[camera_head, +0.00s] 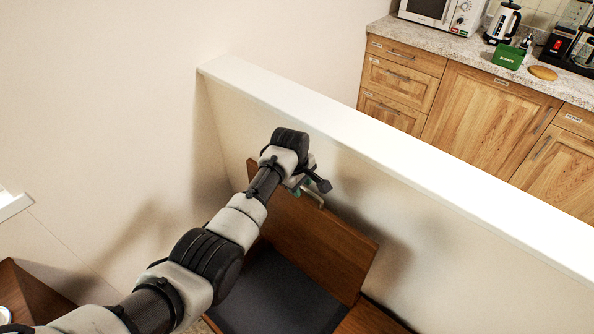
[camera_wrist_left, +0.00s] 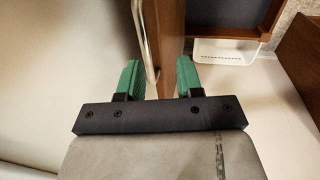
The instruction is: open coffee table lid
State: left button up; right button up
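The coffee table lid (camera_head: 325,245) is a brown wooden panel, raised and steeply tilted near the low white wall. A dark grey surface (camera_head: 275,295) shows below it. A metal handle (camera_head: 312,196) is on the lid near its upper part. My left gripper (camera_head: 308,188) is at that handle, its fingertips partly hidden by the wrist. In the left wrist view the green fingers (camera_wrist_left: 158,72) stand apart, with the lid's edge (camera_wrist_left: 170,40) and the handle (camera_wrist_left: 145,40) between them. A gap shows beside the left finger; contact at the right finger cannot be told. My right gripper is not in view.
The low wall (camera_head: 400,160) runs behind the lid, with a kitchen counter (camera_head: 470,48) beyond it. A brown wooden piece of furniture (camera_head: 30,295) stands at lower left. A white basket (camera_wrist_left: 225,52) shows in the left wrist view.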

pick_arm(q)
jog(key=shift+s+a+r, duration=0.1)
jog(key=shift+s+r, duration=0.05)
jog(key=shift+r, duration=0.7)
jog(key=shift+s+a+r, duration=0.15)
jog(key=shift+r, duration=0.75)
jog(key=shift+s+a+r, duration=0.1)
jog(key=shift+s+r, duration=0.05)
jog(key=shift+r, duration=0.7)
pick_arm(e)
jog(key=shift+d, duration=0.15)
